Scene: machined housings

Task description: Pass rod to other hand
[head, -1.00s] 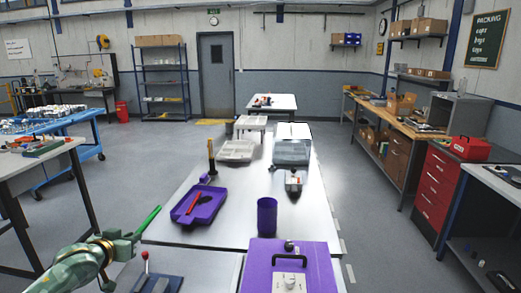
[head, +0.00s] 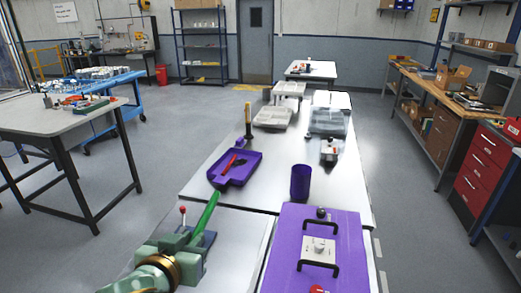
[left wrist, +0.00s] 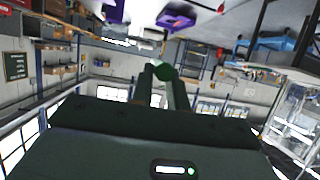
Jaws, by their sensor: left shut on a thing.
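A green rod (head: 206,211) is held in my left gripper (head: 190,238), which comes in from the lower left of the head view. The rod tilts up and to the right, its far end clear of the fingers, above the near table. In the left wrist view the fingers of my left gripper (left wrist: 164,88) close around the rod (left wrist: 164,71), seen nearly end-on as a green disc. The rod's near end is hidden by the gripper. My right gripper is in neither view.
A purple tray (head: 245,174) with a red item lies beyond the rod. A purple cup (head: 300,182) and a purple case (head: 345,240) with black handles stand to the right. A small red-knobbed lever (head: 183,212) is close beside the gripper. Bare white tabletop (head: 275,155) lies between.

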